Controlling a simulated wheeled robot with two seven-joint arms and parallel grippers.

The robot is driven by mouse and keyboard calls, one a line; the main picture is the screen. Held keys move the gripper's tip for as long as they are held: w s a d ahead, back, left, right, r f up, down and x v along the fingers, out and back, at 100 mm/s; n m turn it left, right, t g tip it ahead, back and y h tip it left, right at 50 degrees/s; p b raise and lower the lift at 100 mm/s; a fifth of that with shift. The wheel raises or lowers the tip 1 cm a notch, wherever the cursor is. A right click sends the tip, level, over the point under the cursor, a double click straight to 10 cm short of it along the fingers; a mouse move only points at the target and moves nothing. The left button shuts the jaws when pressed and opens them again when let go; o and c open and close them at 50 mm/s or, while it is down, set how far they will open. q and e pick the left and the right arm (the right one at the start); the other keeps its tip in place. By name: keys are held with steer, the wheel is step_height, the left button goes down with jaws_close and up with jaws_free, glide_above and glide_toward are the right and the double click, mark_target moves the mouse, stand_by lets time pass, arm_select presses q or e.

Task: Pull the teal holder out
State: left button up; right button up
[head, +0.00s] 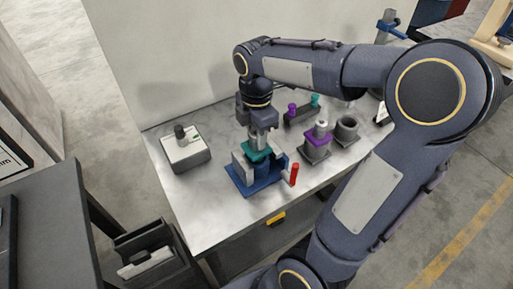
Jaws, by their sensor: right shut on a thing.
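The teal holder (253,155) is at a blue fixture (242,184) with light grey side blocks, near the middle of the table. My right gripper (260,141) points down directly over it and is shut on the teal holder's top. The gripper and the side blocks hide part of the holder, so I cannot tell how deep it sits. My left gripper is not in view.
A purple-collared holder (316,140) stands right of the fixture, with a dark grey cup (346,130) beyond it. A red cylinder (294,174) stands by the fixture's right edge. A white box with a dark knob (185,149) is at left. The table's front left is clear.

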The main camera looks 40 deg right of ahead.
steer(key=shift+r+p, duration=1.9)
steer(key=shift+r, duration=0.4)
